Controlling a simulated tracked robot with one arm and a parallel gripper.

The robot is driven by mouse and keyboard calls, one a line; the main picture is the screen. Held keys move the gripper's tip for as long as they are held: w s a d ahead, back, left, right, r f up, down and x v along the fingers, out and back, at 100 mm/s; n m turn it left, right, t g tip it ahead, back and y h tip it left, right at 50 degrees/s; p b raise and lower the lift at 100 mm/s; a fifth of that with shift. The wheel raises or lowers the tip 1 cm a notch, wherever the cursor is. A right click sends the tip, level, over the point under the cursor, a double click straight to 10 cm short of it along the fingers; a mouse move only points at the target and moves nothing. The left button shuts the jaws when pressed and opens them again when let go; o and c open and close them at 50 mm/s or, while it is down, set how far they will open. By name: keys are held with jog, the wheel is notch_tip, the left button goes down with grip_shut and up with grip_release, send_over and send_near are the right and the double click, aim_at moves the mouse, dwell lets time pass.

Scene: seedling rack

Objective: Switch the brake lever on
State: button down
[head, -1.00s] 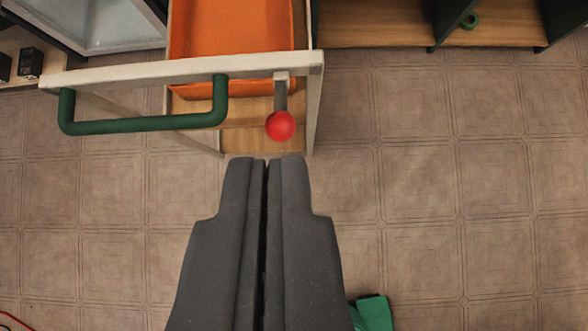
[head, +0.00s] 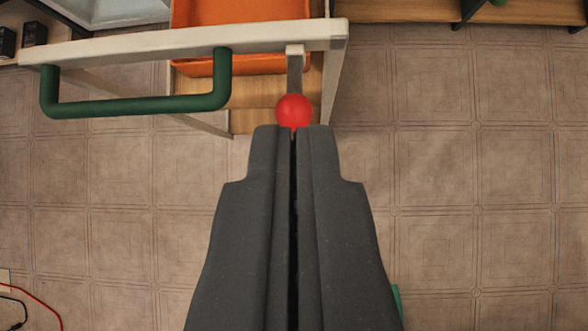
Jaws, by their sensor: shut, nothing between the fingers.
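The brake lever (head: 295,72) is a short grey bar with a red ball knob (head: 294,110) at its end. It hangs from the white top rail near its right end, with the knob towards me. My gripper (head: 294,130) is shut and empty. Its fingertips are right at the near side of the red knob and overlap its lower edge in the picture. I cannot tell whether they touch it.
The white rail (head: 130,45) belongs to a rack with a green handle (head: 140,106) left of the lever. An orange tray (head: 200,66) sits behind the rail. Wooden shelving (head: 400,10) stands at the back right. Tiled floor (head: 460,160) is clear right; thin cables (head: 40,300) lie lower left.

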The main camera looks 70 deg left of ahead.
send_over(293, 85)
jog(key=s, duration=0.3)
jog(key=f, duration=0.5)
jog(key=shift+d+f, duration=0.2)
jog(key=shift+f, duration=0.05)
jog(key=f, duration=0.2)
jog(key=f+b, duration=0.1)
jog(key=shift+s+a+f, duration=0.15)
jog(key=shift+s+f, duration=0.15)
jog(key=shift+f, duration=0.05)
jog(key=shift+f, duration=0.15)
